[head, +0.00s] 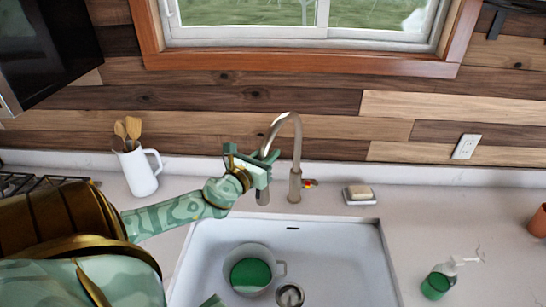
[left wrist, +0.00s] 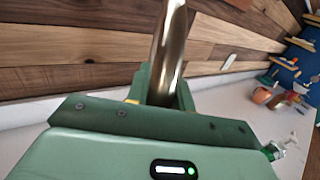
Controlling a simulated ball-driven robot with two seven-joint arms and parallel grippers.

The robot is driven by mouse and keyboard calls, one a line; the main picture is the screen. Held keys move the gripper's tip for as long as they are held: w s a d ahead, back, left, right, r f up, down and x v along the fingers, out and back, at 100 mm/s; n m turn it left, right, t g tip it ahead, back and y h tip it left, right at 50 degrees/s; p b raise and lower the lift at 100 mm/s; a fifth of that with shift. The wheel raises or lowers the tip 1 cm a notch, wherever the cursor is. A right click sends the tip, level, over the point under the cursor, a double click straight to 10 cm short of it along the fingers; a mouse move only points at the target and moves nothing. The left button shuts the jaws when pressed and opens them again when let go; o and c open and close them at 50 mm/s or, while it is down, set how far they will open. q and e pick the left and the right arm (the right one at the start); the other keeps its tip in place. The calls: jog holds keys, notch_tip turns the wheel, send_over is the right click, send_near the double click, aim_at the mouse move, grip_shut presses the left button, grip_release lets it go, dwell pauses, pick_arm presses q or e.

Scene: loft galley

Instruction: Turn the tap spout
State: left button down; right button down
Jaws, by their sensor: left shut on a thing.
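The tap (head: 297,150) is a brushed metal gooseneck that stands behind the sink, with a small red and yellow mark on its side. Its spout (head: 268,138) arches over to the left and its end hangs down near the sink's back left corner. My left gripper (head: 264,160) is shut on the spout's hanging part. In the left wrist view the metal spout (left wrist: 168,50) rises between the green fingers (left wrist: 160,88). The gripper hides part of the spout.
The white sink (head: 345,262) holds a pot (head: 281,268) with green inside. A white jug (head: 138,172) with wooden utensils stands left. A soap dish (head: 359,194) and a green bottle (head: 437,283) are right. The wooden wall (head: 210,98) is close behind.

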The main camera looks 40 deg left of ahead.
pick_arm(q)
jog(key=shift+a, duration=0.5)
jog(key=c, duration=1.3)
grip_release()
jog(key=shift+o, duration=0.3)
jog(key=s+d+b, duration=0.3)
jog(key=s, duration=1.3)
pick_arm(e)
notch_tip(320, 180, down, 3)
jog(key=shift+a+f, duration=0.1)
